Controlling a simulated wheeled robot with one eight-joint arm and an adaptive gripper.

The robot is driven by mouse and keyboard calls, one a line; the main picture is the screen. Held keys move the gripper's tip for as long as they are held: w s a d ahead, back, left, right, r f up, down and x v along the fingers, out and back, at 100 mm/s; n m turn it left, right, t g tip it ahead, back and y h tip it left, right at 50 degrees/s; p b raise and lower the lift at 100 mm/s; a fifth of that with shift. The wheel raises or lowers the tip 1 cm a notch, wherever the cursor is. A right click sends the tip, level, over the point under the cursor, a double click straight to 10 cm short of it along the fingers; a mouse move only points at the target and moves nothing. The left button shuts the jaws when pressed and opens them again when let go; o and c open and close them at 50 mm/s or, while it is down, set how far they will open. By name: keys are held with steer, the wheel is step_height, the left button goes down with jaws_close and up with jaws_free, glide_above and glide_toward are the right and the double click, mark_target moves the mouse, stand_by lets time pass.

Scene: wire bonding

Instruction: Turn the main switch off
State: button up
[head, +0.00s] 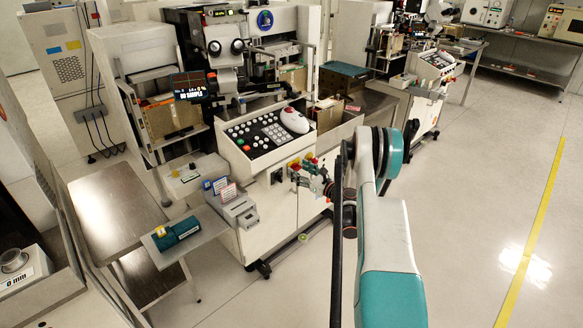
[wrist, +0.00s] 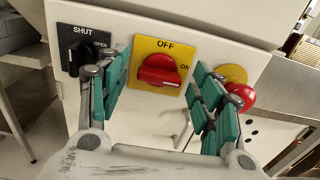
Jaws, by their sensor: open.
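The main switch is a red rotary knob (wrist: 158,71) on a yellow plate (wrist: 143,47), on the machine's pale front panel. The plate reads OFF at the top and ON at the right. The knob's grip bar lies roughly sideways, toward the ON side. My gripper (wrist: 161,78) is open and empty, with one green-padded finger on each side of the knob. Neither finger visibly touches the knob. In the head view my gripper (head: 322,184) is in front of the panel and partly covers this area.
A black switch (wrist: 80,53) marked SHUT and OPEN is close beside my left finger. A red push button (wrist: 241,96) on a yellow base is close by my right finger. The machine's keypad console (head: 262,135) is above the panel. Clear floor (head: 480,200) lies to the right.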

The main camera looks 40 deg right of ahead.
steer(key=shift+w, duration=0.15)
steer(key=c, duration=1.1)
steer(key=shift+o, duration=0.2)
steer(key=shift+n, duration=0.4)
steer(key=n, duration=0.3)
steer(key=shift+n, duration=0.3)
steer(key=n, duration=0.4)
steer(key=shift+a+n, duration=0.15)
steer(key=shift+n, duration=0.15)
steer(key=n, duration=0.4)
steer(key=shift+f, duration=0.1)
steer(key=shift+a+f+n, duration=0.1)
steer(key=shift+n, duration=2.4)
